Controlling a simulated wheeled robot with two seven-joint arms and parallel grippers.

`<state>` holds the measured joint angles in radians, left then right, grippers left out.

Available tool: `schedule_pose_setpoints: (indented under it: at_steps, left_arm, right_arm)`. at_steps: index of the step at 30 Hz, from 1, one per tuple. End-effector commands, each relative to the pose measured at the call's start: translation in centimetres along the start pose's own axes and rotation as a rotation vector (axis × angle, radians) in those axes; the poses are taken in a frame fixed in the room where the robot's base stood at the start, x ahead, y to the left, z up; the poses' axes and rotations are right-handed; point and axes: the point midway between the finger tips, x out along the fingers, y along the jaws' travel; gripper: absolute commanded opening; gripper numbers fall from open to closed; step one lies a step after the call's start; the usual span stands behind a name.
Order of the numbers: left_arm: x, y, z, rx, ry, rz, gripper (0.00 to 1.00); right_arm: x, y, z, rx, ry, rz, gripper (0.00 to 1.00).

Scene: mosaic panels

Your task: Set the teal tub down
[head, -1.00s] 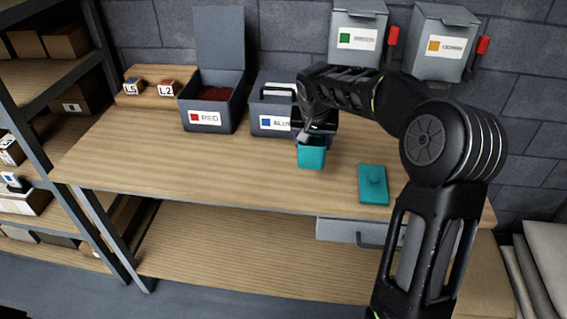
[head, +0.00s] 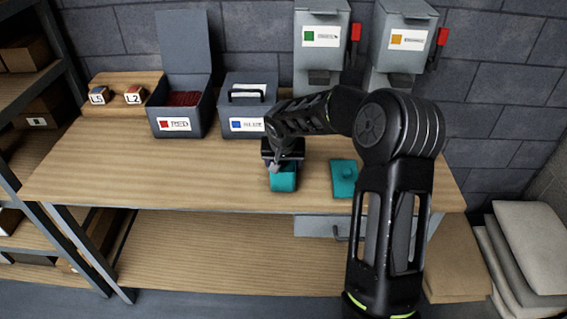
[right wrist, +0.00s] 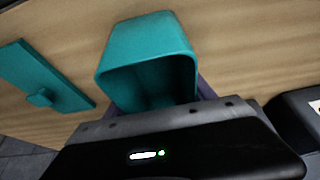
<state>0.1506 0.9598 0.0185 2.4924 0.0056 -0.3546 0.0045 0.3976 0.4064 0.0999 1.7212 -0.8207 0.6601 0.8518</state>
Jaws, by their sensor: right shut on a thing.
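The teal tub (head: 283,182) is in my right gripper (head: 284,164), near the front edge of the workbench. In the right wrist view the tub (right wrist: 148,48) shows its open mouth towards the camera, with a dark inside that looks empty. My right gripper (right wrist: 155,112) is shut on the tub's rim end. I cannot tell whether the tub touches the bench top. The teal lid (head: 343,174) with a small knob lies flat on the bench, right of the tub and apart from it. My left gripper is not in view.
The workbench (head: 120,165) is clear on its left front. Green-label (head: 322,55) and orange-label (head: 405,60) dispensers hang on the wall. A shelf rack (head: 65,235) stands left.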

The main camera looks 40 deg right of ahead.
Motion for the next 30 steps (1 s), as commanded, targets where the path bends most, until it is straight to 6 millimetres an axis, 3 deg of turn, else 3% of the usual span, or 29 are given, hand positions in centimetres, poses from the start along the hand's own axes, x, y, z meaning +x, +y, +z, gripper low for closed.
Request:
schedule_pose_setpoints:
  at_steps: [10, 11, 12, 18, 30]
  left_arm:
    - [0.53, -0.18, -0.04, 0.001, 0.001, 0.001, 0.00]
    - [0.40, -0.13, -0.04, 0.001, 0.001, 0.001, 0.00]
    - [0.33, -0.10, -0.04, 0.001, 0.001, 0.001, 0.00]
    - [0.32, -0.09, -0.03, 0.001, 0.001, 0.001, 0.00]
    - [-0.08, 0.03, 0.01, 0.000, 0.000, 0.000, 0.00]
  right_arm:
    - [0.39, 0.00, 0.12, 0.000, 0.001, 0.000, 0.00]
    - [0.26, 0.01, 0.07, 0.000, 0.001, 0.000, 0.65]
    - [0.20, 0.01, 0.05, 0.000, 0.001, 0.000, 0.68]
    - [0.20, 0.02, 0.05, 0.000, 0.001, 0.000, 0.84]
    - [-0.30, 0.02, -0.12, 0.001, 0.002, 0.000, 0.85]
